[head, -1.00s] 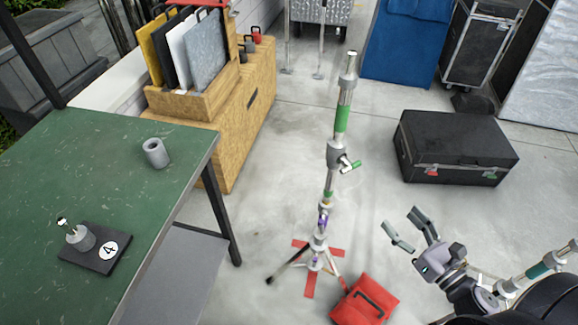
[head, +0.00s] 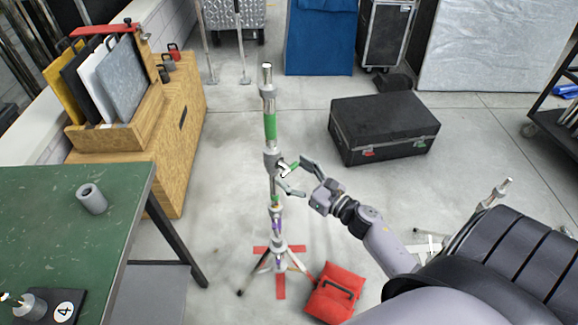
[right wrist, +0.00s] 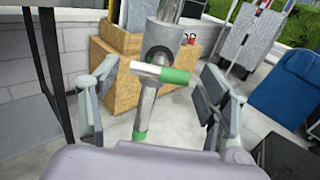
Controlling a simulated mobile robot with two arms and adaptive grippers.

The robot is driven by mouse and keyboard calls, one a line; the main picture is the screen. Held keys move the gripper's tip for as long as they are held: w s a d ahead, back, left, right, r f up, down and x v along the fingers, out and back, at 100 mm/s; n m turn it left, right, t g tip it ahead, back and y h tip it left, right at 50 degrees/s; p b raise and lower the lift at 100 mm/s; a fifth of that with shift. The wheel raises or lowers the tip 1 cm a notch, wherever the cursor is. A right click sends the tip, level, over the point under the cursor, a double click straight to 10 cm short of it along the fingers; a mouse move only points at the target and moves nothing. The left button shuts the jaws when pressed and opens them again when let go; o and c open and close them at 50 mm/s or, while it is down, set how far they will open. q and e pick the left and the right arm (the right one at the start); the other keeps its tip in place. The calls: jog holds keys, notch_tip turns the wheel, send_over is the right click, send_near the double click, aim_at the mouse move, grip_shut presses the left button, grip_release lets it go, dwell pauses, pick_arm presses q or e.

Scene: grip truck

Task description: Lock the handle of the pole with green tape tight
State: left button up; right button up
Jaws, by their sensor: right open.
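The pole with green tape (head: 270,127) stands upright on a tripod base in the middle of the head view. Its handle (head: 288,169), with a green end, sticks out to the right from the collar. In the right wrist view the handle (right wrist: 162,72) lies across the pole, its green end to the right. My right gripper (head: 297,176) is open at the handle, with its fingers apart around it. In the right wrist view the handle shows between the two fingers, and neither finger visibly touches it. My left gripper is not in view.
A black case (head: 384,125) is behind to the right. A green table (head: 125,180) and a wooden cabinet (head: 183,150) stand left. Floor between them is clear.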

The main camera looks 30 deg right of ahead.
jog(key=shift+x, duration=1.05)
jog(key=c, duration=1.2)
